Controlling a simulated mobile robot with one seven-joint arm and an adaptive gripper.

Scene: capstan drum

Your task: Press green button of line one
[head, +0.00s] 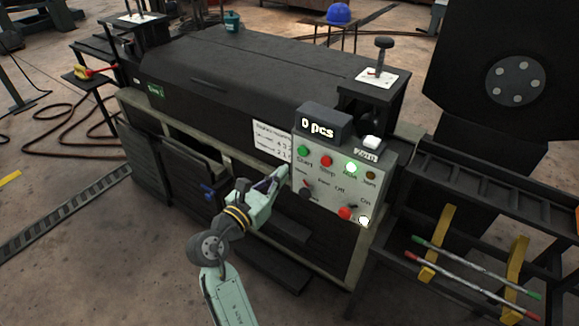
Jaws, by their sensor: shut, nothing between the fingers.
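The grey control panel (335,200) is on the front right of the long dark machine. A green button (303,150) is at its upper left, above a label that looks like "Start". My gripper (284,171) is shut and empty. Its tip is just left of the panel's edge, below and left of the green button in the picture. I cannot tell the gap to the panel. A small green sign (156,90) is on the machine's left front; its text is hard to read.
A counter display (321,124) reading "0 pcs" stands on the panel top. The panel also carries a dark knob (306,193), a lower red button (345,212) and a lit white button (364,220). A rack with coloured rods (470,266) is at right.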

